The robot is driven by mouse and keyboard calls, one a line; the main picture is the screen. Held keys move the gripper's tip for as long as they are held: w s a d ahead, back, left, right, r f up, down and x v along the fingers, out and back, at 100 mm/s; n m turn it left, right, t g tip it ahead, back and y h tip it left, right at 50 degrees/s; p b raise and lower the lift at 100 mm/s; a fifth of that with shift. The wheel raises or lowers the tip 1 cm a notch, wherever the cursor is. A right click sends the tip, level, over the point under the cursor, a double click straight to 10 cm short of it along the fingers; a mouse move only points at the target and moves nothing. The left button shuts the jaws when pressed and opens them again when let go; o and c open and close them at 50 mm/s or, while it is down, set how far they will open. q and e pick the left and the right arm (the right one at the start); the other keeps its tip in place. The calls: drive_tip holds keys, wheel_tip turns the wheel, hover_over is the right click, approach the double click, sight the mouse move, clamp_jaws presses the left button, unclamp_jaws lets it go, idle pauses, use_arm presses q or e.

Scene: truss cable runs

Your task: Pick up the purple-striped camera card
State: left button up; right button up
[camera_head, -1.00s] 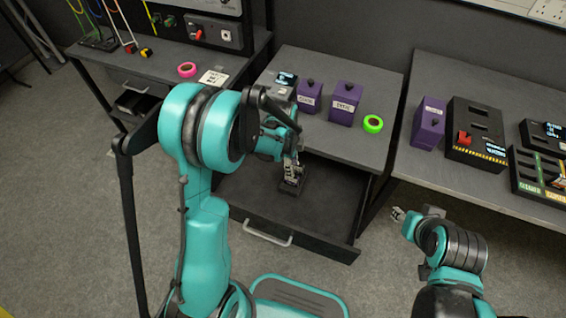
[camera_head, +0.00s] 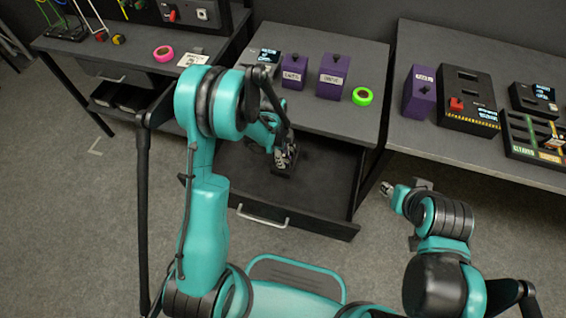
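I cannot make out a purple-striped camera card. My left gripper (camera_head: 285,158) is low inside the open drawer (camera_head: 325,187) under the middle bench, pointing down at a small dark block (camera_head: 281,168) there. My arm hides part of that spot, and I cannot tell whether the fingers are open or shut, or whether they touch the block. My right gripper (camera_head: 386,189) is in front of the right bench, away from any object. Its fingers are too small to read.
Two purple labelled boxes (camera_head: 332,77) and a green tape roll (camera_head: 362,96) stand on the middle bench. The right bench holds another purple box (camera_head: 420,92), a black unit with a red part (camera_head: 468,100), and a slotted rack (camera_head: 533,140). Pink tape (camera_head: 163,53) lies on the left bench.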

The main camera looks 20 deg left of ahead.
use_arm(q)
clamp_jaws()
drive_tip(key=shift+r, duration=0.1)
